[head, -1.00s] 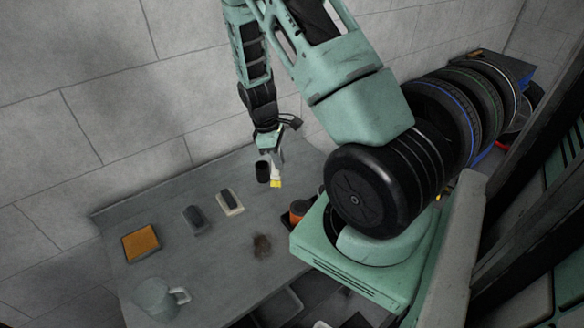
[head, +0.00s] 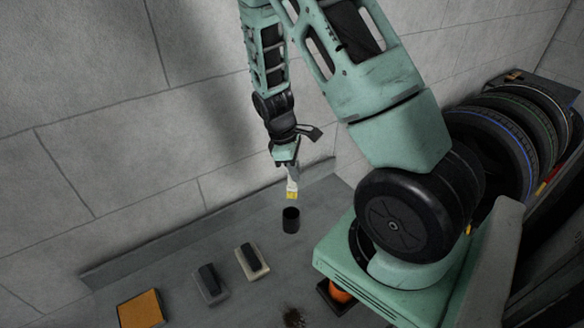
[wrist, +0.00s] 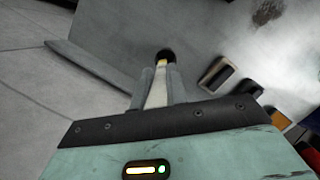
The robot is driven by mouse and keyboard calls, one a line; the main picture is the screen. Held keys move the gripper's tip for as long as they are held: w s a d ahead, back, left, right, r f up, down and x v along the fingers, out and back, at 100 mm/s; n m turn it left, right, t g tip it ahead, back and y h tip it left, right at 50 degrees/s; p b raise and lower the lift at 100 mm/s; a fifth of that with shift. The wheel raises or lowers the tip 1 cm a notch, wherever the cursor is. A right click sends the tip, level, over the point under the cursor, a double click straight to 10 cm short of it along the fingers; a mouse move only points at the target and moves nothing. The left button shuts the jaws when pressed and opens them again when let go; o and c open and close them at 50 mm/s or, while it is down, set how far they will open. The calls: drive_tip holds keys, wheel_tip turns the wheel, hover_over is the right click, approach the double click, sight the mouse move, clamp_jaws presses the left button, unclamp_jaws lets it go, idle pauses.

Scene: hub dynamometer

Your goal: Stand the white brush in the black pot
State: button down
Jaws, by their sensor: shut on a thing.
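The white brush (head: 292,184) has a yellow tip that points down. My gripper (head: 289,168) is shut on the brush and holds it up above the table. The black pot (head: 291,219) stands upright on the table, just below the brush tip in the head view, with a visible gap between them. The wrist view looks along the brush, so the height gap cannot be judged there.
On the grey table (head: 180,269) are a dark block on a pale base (head: 252,262), a grey block (head: 210,284), an orange pad (head: 141,309) and a dark brown patch (head: 294,317). A wall stands behind. An orange item (head: 340,292) is near my base.

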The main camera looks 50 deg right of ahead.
sight(293, 198)
drive_tip(key=shift+w+a+f+b, duration=0.1)
drive_tip(key=shift+f+b, duration=3.95)
drive_tip(key=shift+f, duration=1.65)
drive_tip(key=c, duration=1.3)
unclamp_jaws()
drive_tip(key=shift+r, duration=0.1)
drive_tip(key=b+v, duration=0.2)
drive_tip(key=v, duration=1.5)
drive_tip(key=shift+a+r+b, duration=0.1)
drive_tip(key=shift+r+b, duration=0.1)
drive_tip(key=shift+b, duration=0.2)
